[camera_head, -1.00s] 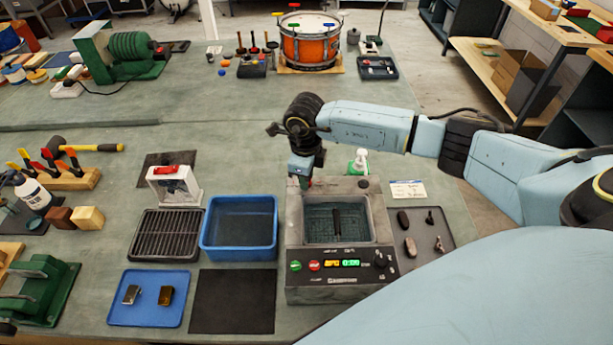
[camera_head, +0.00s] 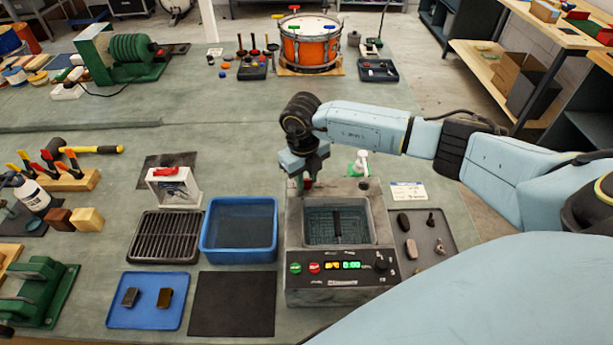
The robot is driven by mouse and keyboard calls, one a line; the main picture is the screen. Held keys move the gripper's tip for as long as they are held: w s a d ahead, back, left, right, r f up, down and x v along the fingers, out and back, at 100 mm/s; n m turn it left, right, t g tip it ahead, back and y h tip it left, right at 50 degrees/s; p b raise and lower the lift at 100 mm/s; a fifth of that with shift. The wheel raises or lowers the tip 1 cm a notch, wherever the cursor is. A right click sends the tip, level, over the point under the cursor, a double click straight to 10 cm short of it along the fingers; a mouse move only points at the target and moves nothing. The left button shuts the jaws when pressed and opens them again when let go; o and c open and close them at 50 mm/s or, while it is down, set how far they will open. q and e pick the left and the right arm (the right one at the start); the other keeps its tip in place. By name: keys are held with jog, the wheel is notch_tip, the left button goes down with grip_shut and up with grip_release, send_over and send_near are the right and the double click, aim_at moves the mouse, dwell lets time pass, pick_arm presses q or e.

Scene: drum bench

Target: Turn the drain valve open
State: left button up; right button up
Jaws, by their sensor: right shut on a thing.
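The grey bench-top cleaner (camera_head: 293,225) has an open basin with a dark object (camera_head: 338,224) in it and a front panel with a lit display. My right gripper (camera_head: 303,183) comes down at the tank's back left corner, jaws pointing down. It is shut on the drain valve there; a small red part (camera_head: 308,184) shows at the fingertips. Most of the valve is hidden by the fingers, so its exact angle cannot be told. My left gripper is not in view.
A blue tub (camera_head: 238,254) and a black rack (camera_head: 165,238) stand left of the cleaner. A white bottle with a green base (camera_head: 361,162) stands just behind it. A dark tray (camera_head: 440,234) with small parts lies to its right.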

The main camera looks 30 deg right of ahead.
dwell(0.4)
jog(key=o, duration=1)
jog(key=r, duration=0.4)
jog(key=r+b, duration=0.1)
jog(key=r, duration=0.4)
jog(key=a+r, duration=0.1)
jog(key=r, duration=0.3)
jog(key=shift+r, duration=0.2)
